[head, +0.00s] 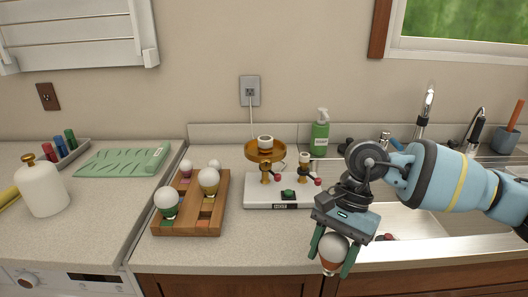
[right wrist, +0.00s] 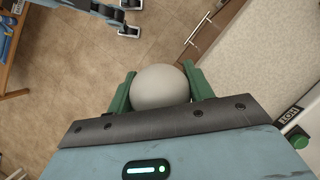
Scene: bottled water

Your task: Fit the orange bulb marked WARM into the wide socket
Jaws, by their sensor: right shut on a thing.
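My right gripper (head: 330,250) is shut on a bulb with a pale globe (head: 334,246) and an orange-brown lower part, held in front of the counter edge by the sink. The right wrist view shows the pale globe (right wrist: 162,87) between the two green fingers. No WARM marking is readable. My left gripper is not in the head view.
A wooden rack (head: 190,228) with several bulbs on coloured bases stands left of the stand. A green soap bottle (head: 320,130) is behind it, and the sink (head: 405,222) lies to the right. Counter is clear in front of the stand.

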